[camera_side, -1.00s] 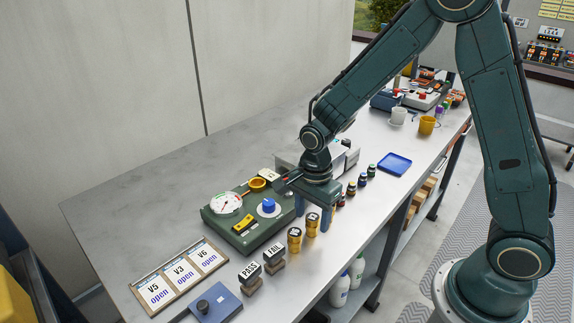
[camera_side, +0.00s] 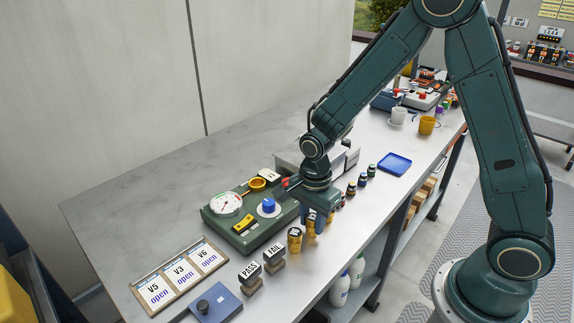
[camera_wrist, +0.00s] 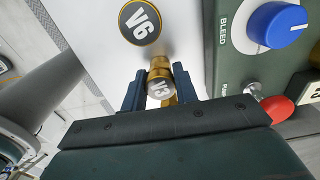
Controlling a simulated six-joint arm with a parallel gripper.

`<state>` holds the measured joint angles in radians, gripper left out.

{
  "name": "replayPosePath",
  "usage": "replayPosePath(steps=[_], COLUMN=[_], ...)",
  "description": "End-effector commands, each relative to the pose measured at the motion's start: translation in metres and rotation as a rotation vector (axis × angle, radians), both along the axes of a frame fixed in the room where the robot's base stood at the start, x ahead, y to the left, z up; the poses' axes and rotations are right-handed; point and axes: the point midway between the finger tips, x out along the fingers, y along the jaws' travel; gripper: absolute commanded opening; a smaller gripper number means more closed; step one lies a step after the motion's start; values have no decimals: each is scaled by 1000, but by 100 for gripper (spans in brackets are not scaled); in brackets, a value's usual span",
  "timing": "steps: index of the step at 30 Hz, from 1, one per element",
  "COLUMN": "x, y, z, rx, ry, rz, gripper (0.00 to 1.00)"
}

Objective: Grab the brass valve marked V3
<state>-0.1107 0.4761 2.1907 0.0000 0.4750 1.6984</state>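The brass valve V3 (camera_wrist: 160,87) shows in the wrist view between the two fingers of my gripper (camera_wrist: 160,90). The brass valve V6 (camera_wrist: 140,22) stands just beyond the fingers in the wrist view, and also shows upright on the bench in the side view (camera_side: 294,240).
A green panel (camera_side: 247,236) with a gauge and a blue knob (camera_side: 268,205) lies close beside the valves. PASS (camera_side: 250,277) and FAIL (camera_side: 273,257) stamps stand at the front left. Small dark bottles (camera_side: 362,180) and a blue tray (camera_side: 395,164) are to the right.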

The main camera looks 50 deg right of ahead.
Motion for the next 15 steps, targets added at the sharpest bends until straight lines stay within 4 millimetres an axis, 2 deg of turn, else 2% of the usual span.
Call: replayPosePath(steps=[10, 15], x=[0, 1], y=[0, 0], z=[1, 8], rx=[0, 0], ry=[-1, -4], rz=[0, 0], gripper=[3, 3])
